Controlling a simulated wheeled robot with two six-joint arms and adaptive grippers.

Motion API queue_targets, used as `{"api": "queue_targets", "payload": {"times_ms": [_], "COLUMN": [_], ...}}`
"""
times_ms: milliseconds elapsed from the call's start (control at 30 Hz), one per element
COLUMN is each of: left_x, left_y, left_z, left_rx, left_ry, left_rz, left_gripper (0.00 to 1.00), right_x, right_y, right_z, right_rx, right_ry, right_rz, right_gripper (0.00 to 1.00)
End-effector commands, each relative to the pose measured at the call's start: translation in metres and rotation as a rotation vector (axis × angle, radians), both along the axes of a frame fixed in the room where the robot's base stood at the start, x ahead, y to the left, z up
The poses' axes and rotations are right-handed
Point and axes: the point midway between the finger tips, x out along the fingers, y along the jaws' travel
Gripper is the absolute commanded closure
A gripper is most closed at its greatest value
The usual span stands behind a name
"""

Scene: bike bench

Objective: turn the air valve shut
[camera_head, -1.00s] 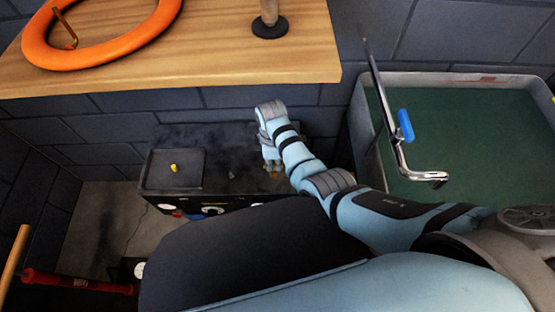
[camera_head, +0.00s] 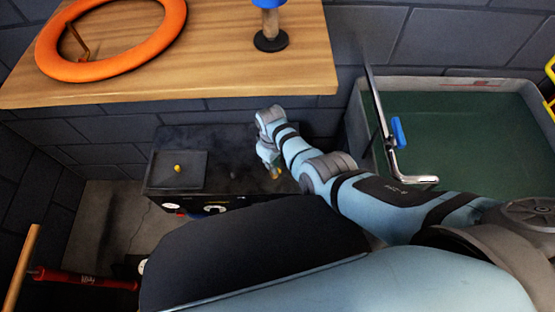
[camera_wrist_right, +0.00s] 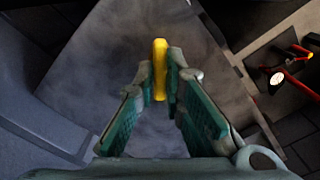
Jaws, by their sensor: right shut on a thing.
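The air valve's yellow handle (camera_wrist_right: 160,68) stands between the fingertips of my right gripper (camera_wrist_right: 161,74) in the right wrist view. The handle is narrow and upright in that picture, and the fingers are shut on it. In the head view my right gripper (camera_head: 269,158) reaches down at the right part of a dark box (camera_head: 225,160), and a little yellow shows beside its fingers. The valve's base is hidden there by the gripper. My left gripper is not in view.
A second yellow knob (camera_head: 177,168) sits on a raised plate at the box's left. A wooden bench (camera_head: 205,60) with an orange ring (camera_head: 60,70) overhangs behind. A green-floored tray (camera_head: 450,130) stands at right. A red pump-like tool (camera_head: 85,278) lies lower left.

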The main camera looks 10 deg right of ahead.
Motion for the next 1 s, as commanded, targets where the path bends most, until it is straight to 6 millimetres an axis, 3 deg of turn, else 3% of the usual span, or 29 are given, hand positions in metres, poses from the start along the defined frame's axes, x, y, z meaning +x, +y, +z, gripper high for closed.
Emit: {"api": "queue_targets", "payload": {"times_ms": [600,1000], "left_x": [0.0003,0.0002], "left_y": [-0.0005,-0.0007], "left_z": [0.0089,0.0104], "left_rx": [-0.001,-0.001], "left_ry": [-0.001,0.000], "left_rz": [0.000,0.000], "left_gripper": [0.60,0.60], "right_x": [0.0018,0.0025], "right_y": [-0.0005,-0.0016], "right_z": [0.0017,0.0019], "right_rx": [0.001,0.001], "right_ry": [-0.004,-0.005], "right_rz": [-0.571,-0.819], "right_gripper": [1.00,1.00]}}
